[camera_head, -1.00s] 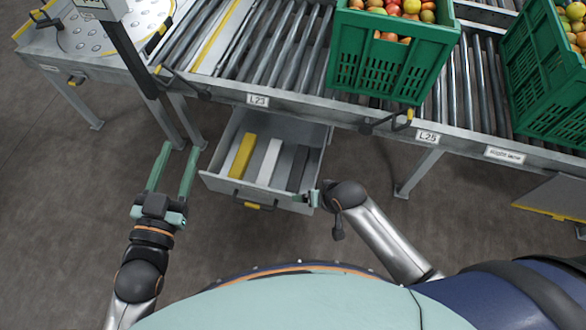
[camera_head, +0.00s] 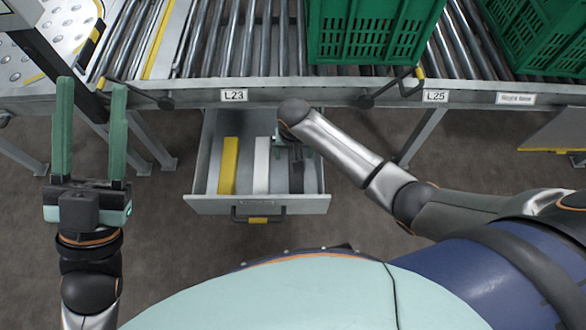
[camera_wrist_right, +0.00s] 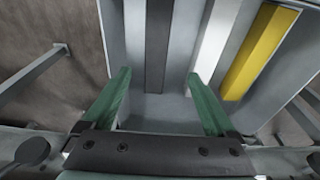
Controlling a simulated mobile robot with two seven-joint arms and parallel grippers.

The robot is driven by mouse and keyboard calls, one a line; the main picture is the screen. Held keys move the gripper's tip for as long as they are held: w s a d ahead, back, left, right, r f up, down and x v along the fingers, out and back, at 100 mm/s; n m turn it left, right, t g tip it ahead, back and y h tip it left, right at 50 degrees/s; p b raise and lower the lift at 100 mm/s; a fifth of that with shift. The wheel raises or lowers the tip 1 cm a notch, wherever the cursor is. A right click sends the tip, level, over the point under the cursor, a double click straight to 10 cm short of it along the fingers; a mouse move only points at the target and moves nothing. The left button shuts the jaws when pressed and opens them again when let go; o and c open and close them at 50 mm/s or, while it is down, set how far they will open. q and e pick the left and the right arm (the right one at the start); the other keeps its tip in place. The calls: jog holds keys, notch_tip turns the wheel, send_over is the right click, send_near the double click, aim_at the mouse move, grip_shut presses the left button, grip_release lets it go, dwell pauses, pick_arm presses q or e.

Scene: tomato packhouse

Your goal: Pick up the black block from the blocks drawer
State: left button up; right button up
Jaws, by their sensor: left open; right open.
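The open drawer (camera_head: 210,201) under the conveyor holds a yellow block (camera_head: 228,166), a white block (camera_head: 261,165) and a black block (camera_head: 296,172), lying side by side. My right gripper (camera_head: 292,146) is over the black block and partly hides it. In the right wrist view the black block (camera_wrist_right: 158,48) lies between the open green fingers of my right gripper (camera_wrist_right: 157,85), which look apart from it. The white block (camera_wrist_right: 212,45) and yellow block (camera_wrist_right: 258,52) are to its right there. My left gripper (camera_head: 90,90) is open and empty, left of the drawer.
The roller conveyor (camera_head: 275,40) runs along the back, with green crates (camera_head: 365,35) on it. Table legs (camera_head: 422,135) stand either side of the drawer. Black clamp handles (camera_head: 385,90) stick out from the conveyor edge. The floor around the drawer is clear.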

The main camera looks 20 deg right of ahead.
aim_at(296, 180)
notch_tip(296, 180, down, 3)
jog(key=shift+w+d+f+b, duration=0.1)
jog(key=shift+f+b, duration=0.1)
jog(key=shift+b, duration=0.65)
jog(key=f, duration=0.1)
jog(key=f+b, duration=0.1)
jog(key=shift+w+f, duration=0.25)
jog(key=shift+f, duration=0.05)
jog(key=shift+d+f+b, duration=0.1)
jog(key=shift+f+b, duration=0.3)
jog(key=shift+b, duration=0.05)
jog(key=f+b, duration=0.2)
jog(key=f, duration=0.1)
jog(key=f+b, duration=0.1)
jog(key=f, duration=0.1)
jog(key=shift+w+d+b, duration=0.35)
jog(key=shift+d+b, duration=0.05)
pick_arm(q)
jog(key=f, duration=0.1)
jog(key=s+f+h, duration=0.1)
jog(key=f, duration=0.1)
jog(key=d+f+h, duration=0.1)
jog(key=f, duration=0.1)
jog(key=shift+s+f+m+g, duration=0.25)
jog(key=shift+s+m+g, duration=0.05)
jog(key=shift+s+m, duration=0.1)
pick_arm(e)
jog(key=shift+c, duration=0.2)
